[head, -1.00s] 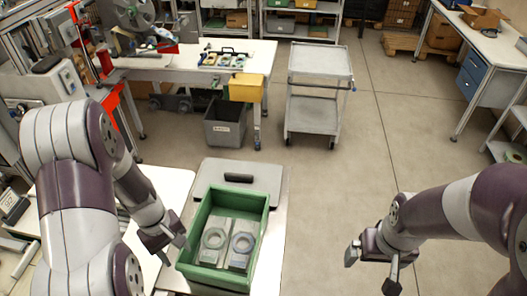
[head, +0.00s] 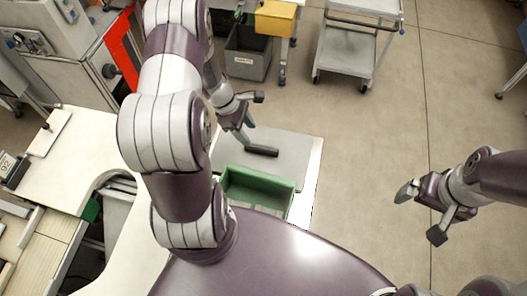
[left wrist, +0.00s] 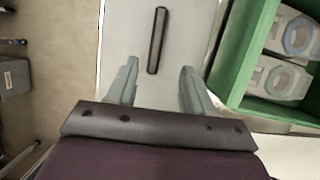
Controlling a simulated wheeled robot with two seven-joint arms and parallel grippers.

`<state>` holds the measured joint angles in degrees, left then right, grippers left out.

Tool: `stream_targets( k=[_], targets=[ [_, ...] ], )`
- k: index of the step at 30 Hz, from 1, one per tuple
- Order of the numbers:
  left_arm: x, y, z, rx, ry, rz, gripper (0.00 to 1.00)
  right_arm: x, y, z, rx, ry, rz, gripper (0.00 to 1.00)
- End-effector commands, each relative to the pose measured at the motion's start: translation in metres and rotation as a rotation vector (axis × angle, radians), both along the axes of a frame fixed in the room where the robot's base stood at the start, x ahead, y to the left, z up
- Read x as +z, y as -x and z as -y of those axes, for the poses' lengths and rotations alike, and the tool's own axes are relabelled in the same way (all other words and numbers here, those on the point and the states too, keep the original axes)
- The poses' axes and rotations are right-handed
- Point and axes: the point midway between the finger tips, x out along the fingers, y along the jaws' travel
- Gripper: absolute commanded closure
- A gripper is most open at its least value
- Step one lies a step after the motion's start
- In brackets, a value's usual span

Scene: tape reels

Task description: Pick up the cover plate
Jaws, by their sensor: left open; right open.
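The cover plate (head: 292,152) is a flat grey sheet lying on the pale table behind the green bin. Its dark bar handle (head: 262,150) stands near its left part in the head view. My left gripper (head: 250,116) is open and empty, at the plate's far left side near the handle. In the left wrist view, the handle (left wrist: 157,40) lies upright in the picture, just beyond and between the open fingertips (left wrist: 158,68), not gripped. The plate (left wrist: 185,35) fills the space behind it. My right gripper (head: 421,213) is open and empty over the floor at the right.
The green bin (head: 257,180) stands directly beside the plate; grey parts with ring shapes (left wrist: 297,36) lie in it. My body hides its near part in the head view. A grey cart (head: 345,50) and dark crate (head: 247,55) stand beyond. The floor at right is clear.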

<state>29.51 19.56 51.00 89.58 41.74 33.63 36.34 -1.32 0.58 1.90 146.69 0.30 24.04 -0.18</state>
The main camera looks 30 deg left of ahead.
Motion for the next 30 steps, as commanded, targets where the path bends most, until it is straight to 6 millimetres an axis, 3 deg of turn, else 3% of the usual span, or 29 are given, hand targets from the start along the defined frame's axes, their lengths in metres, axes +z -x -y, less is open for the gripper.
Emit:
stream_targets(
  k=[1, 3, 8, 14, 22, 27, 30],
  targets=[
    [-0.024, -0.001, 0.004, -0.002, 0.0, 0.0, 0.49, -0.023, 0.0, 0.0, 0.0, 0.0, -0.001, 0.0],
    [-0.039, -0.003, 0.011, -0.003, 0.0, 0.0, 0.49, -0.037, 0.0, 0.0, 0.0, 0.0, -0.001, 0.0],
    [-0.054, -0.006, 0.019, -0.002, -0.001, 0.002, 0.49, -0.05, 0.0, 0.0, 0.0, 0.0, 0.0, 0.0],
    [-0.09, -0.01, 0.032, -0.004, -0.001, 0.0, 0.49, -0.083, -0.001, 0.0, 0.0, 0.0, 0.0, 0.0],
    [-0.09, -0.011, 0.037, -0.003, -0.001, 0.001, 0.49, -0.083, -0.001, 0.0, 0.0, 0.0, 0.0, 0.0],
    [-0.09, -0.011, 0.036, -0.003, -0.001, 0.001, 1.0, -0.083, -0.001, 0.0, 0.0, 0.0, 0.0, 0.0],
    [-0.09, -0.011, 0.036, -0.002, -0.001, 0.002, 1.0, -0.083, -0.001, 0.0, 0.0, 0.0, 0.0, 0.0]
  ],
)
